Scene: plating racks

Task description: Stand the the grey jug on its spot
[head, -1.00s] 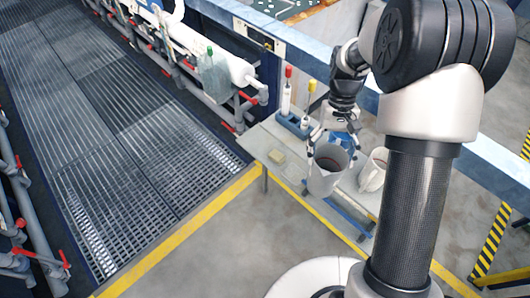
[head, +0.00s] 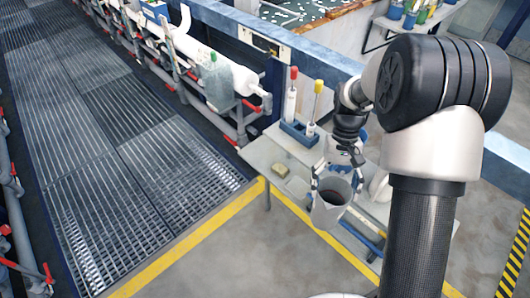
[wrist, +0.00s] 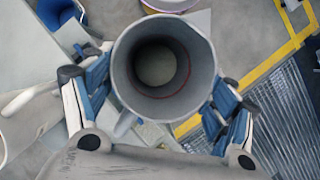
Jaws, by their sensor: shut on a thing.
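The grey jug (head: 329,206) is upright in my gripper (head: 338,176), with its open mouth up. It hangs at the front edge of the pale bench (head: 262,152), and I cannot tell its exact height. In the wrist view the grey jug (wrist: 200,42) shows from above, empty, with a thin red line inside. My gripper's (wrist: 152,98) blue-padded fingers close on it from both sides. I cannot make out a marked spot for it.
A white jug (head: 381,187) stands right of the grey jug, partly behind my arm. A blue rack (head: 299,133) with red- and yellow-topped tools and a sponge (head: 279,170) are on the bench. A yellow floor line (head: 190,238) borders grating on the left.

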